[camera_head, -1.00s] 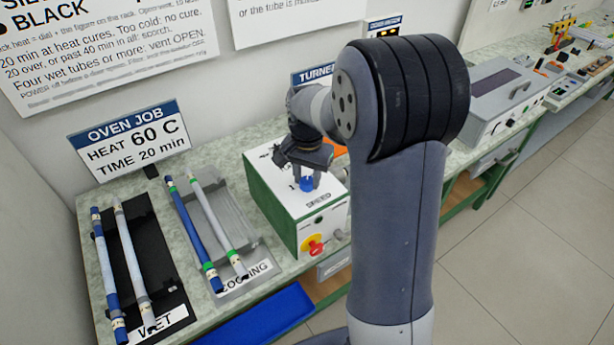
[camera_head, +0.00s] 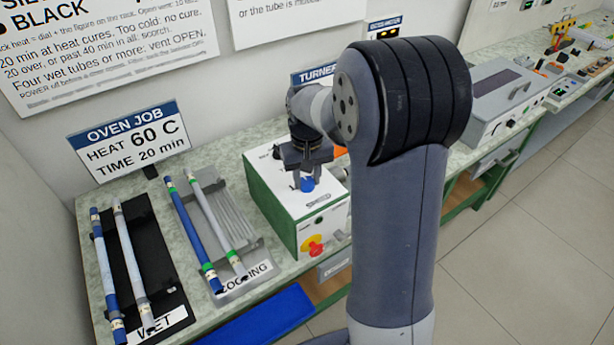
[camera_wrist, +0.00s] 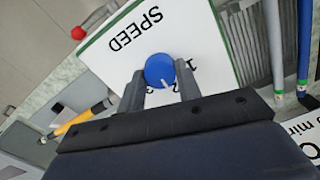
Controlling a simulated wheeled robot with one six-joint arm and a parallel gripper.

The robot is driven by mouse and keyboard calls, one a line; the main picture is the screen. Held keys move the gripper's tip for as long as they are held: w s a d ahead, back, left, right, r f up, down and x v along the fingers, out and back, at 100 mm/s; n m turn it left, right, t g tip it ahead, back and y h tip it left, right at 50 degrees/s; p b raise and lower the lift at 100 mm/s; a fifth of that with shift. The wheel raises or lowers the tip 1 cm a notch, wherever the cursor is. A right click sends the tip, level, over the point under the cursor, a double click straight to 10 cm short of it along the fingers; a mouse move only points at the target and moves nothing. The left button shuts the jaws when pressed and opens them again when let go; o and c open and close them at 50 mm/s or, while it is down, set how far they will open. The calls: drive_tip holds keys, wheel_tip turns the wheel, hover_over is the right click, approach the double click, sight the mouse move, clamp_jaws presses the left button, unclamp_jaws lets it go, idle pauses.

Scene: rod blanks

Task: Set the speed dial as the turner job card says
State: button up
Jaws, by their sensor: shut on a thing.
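The blue speed dial (camera_head: 307,184) sits on the white top of the green-sided turner box (camera_head: 268,202). In the wrist view the dial (camera_wrist: 160,70) shows a pale pointer mark toward its lower right. My gripper (camera_head: 305,178) points down at the dial. In the wrist view its two fingers (camera_wrist: 160,80) are shut on the dial's sides. The word SPEED and parts of the printed figures show on the box top; my fingers cover some figures. The turner job card (camera_head: 313,76) is mostly hidden behind my arm, with only "TURNE" readable.
A red and yellow knob (camera_head: 313,246) is on the box front. Left of the box are the cooling rack (camera_head: 240,232) and the black wet rack (camera_head: 160,262), each with rods. An oven job card (camera_head: 128,140) stands behind them. A blue tray (camera_head: 262,318) lies in front.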

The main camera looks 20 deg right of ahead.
sight(307, 181)
idle(0.5)
drive_tip(key=o, duration=1)
drive_tip(key=shift+c, duration=0.2)
drive_tip(key=shift+r, duration=0.15)
wheel_tip(307, 181, up, 11)
drive_tip(key=shift+f+b, duration=0.2)
drive_tip(key=shift+b, duration=0.25)
wheel_tip(307, 181, down, 11)
drive_tip(key=shift+p, duration=0.5)
drive_tip(key=shift+r, duration=0.1)
